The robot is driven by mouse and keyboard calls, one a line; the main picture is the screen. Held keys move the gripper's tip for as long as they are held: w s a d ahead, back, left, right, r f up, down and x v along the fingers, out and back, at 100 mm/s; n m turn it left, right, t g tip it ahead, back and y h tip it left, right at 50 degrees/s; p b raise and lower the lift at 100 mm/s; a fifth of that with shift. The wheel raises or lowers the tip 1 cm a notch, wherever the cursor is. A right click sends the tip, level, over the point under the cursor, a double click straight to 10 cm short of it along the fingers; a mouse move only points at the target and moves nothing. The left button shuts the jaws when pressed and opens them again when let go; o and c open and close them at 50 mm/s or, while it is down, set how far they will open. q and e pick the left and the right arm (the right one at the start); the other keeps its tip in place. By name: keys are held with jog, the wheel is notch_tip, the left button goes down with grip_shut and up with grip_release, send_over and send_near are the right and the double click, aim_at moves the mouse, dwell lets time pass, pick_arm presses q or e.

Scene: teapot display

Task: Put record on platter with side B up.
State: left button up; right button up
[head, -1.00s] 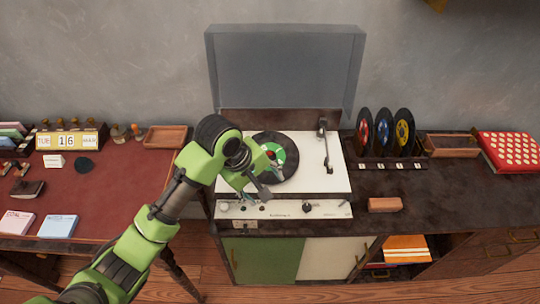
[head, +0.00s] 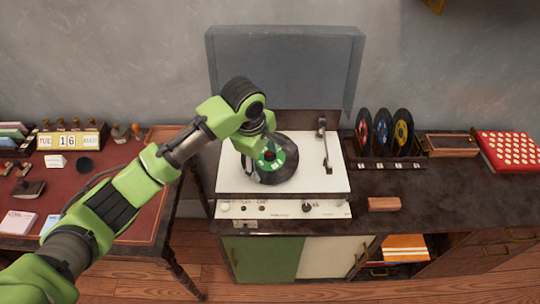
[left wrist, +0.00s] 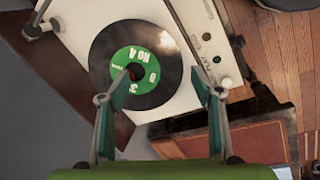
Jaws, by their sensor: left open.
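A black record with a green label (head: 290,172) lies flat on the turntable (head: 325,182), at the platter. In the left wrist view the record (left wrist: 160,45) shows its green label with white lettering, in part "NO 4"; the other characters are hard to read. My left gripper (head: 268,150) is over the record in the head view and hides part of it. In the left wrist view my left gripper (left wrist: 165,92) has its fingers spread, with nothing between them; one fingertip overlaps the label. The platter under the record is hidden. My right gripper is not in view.
The tonearm (head: 326,150) is at the turntable's right side. The clear lid (head: 285,70) stands open behind. A rack (head: 385,162) of several records is at the right, with a reddish block (head: 384,204) in front. A red-topped desk (head: 110,200) is at the left.

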aim_at(263, 171)
pick_arm(q)
jog(key=f, duration=0.1)
jog(key=w+f, duration=0.1)
jog(key=f, duration=0.1)
jog(key=f+p, duration=0.1)
jog(key=shift+w+a+f, duration=0.2)
jog(key=shift+a+f, duration=0.1)
jog(key=shift+w+f, duration=0.1)
jog(key=shift+f, duration=0.3)
jog(key=shift+d, duration=0.1)
jog(key=shift+c, duration=0.3)
jog(key=c, duration=0.9)
jog(key=shift+r, duration=0.1)
